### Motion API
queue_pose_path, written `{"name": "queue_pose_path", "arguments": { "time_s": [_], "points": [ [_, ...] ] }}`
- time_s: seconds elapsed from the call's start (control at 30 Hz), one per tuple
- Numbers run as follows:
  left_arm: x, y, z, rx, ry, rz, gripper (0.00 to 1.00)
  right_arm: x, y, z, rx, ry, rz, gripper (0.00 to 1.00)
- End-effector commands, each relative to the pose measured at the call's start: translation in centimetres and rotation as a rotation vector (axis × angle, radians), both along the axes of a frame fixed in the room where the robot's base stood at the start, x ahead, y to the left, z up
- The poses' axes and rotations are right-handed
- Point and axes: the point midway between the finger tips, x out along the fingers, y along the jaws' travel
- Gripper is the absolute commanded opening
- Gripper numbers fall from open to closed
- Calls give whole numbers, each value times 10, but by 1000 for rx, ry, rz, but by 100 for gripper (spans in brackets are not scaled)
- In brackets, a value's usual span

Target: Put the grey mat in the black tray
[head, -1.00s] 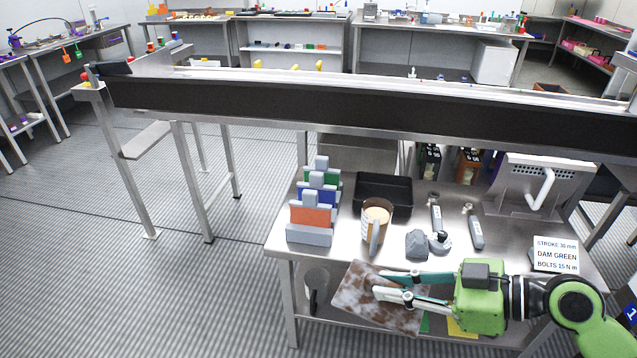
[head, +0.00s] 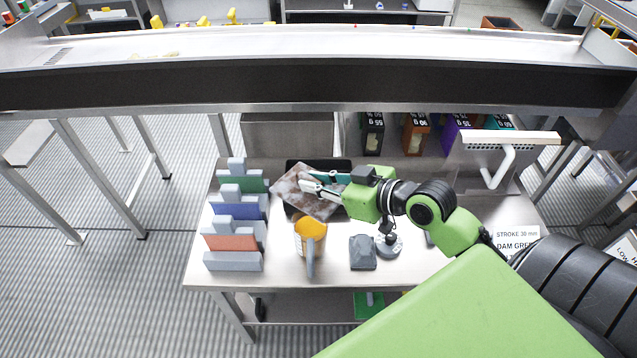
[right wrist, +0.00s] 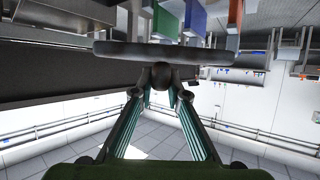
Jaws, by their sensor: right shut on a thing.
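The mat (head: 297,192), mottled brown and greyish white, is held by its right part in my right gripper (head: 318,184). In the head view it overlaps the black tray (head: 320,163) and sticks out past its left side. The tray's back rim shows; much of its inside is hidden by the mat and gripper. I cannot tell whether the mat touches the tray. In the right wrist view my right gripper (right wrist: 160,92) has its fingers converging near a dark round shape, and a grey slab lies across just above it. My left gripper is not in view.
A rack of coloured plates (head: 238,212) stands left of the tray. A long conveyor (head: 300,82) runs behind the table.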

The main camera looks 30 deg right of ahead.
Motion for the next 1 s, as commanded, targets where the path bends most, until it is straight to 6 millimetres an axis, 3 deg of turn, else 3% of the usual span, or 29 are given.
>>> {"name": "queue_pose_path", "arguments": {
  "time_s": [0.1, 0.27, 0.47, 0.7, 1.0],
  "points": [
    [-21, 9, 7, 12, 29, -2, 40, 7, -11, 1, 4, -12, -86, 0],
    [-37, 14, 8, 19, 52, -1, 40, 13, -20, -1, 2, -23, -137, 0],
    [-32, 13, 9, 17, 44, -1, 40, 41, -41, -16, 1, -23, -145, 0],
    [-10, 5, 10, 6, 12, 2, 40, 83, -70, -39, 0, -23, -145, 0],
    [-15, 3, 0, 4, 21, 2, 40, 115, -92, -87, 1, -22, -143, 0]
  ]
}}
